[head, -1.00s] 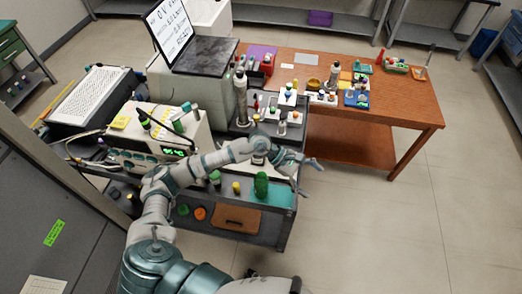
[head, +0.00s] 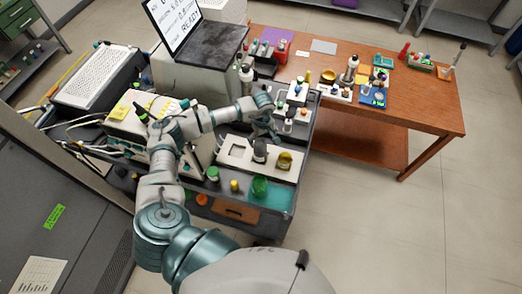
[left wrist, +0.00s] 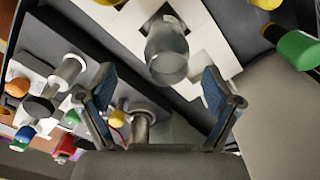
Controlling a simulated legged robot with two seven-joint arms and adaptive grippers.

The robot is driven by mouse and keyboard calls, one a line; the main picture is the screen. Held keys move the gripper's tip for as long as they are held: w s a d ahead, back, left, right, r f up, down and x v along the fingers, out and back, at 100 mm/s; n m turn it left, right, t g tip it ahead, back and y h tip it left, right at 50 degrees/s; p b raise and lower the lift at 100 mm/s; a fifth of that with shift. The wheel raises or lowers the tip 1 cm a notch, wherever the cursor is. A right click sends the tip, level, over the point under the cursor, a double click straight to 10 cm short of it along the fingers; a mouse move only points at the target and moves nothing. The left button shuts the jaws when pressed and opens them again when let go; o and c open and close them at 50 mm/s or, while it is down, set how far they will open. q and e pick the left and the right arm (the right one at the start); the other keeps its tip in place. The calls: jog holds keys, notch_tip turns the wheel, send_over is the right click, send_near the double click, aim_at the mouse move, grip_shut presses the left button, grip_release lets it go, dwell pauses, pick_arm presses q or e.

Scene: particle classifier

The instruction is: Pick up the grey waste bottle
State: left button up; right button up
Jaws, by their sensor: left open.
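The grey waste bottle (head: 260,150) stands upright in a white holder plate (head: 233,158) on the dark cart. In the left wrist view the grey bottle (left wrist: 167,55) sits beyond the fingertips, near the middle between them, with its translucent round end toward the camera. My left gripper (head: 270,128) is above the cart, a little behind the bottle. In the left wrist view the left gripper (left wrist: 158,88) has its two blue-padded fingers wide apart and nothing between the tips. My right gripper is not in view.
Several small bottles stand behind, near my fingers. The wooden table (head: 425,110) holds more vials. The floor at right is clear.

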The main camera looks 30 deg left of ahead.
aim_at(259, 142)
pick_arm(q)
jog(key=shift+a+f+p, duration=0.15)
jog(key=shift+f+p, duration=0.05)
jog(key=shift+f, duration=0.4)
jog(key=shift+a+f+p, duration=0.15)
jog(key=shift+f, duration=0.4)
jog(key=shift+s+a+f+p, duration=0.2)
jog(key=shift+f+p, duration=0.15)
jog(key=shift+f, duration=0.25)
jog(key=shift+s+a+f+p, duration=0.1)
jog(key=shift+s+f+p, duration=0.1)
jog(key=shift+f+p, duration=0.25)
notch_tip(259, 142, down, 2)
jog(key=shift+w+d+f, duration=0.1)
jog(key=shift+d+f, duration=0.05)
jog(key=shift+f, duration=0.1)
jog(key=shift+d, duration=0.1)
jog(key=shift+c, duration=0.3)
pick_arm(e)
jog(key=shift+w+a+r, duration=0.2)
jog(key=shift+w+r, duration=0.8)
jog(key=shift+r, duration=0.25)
pick_arm(q)
jog(key=c, duration=1.3)
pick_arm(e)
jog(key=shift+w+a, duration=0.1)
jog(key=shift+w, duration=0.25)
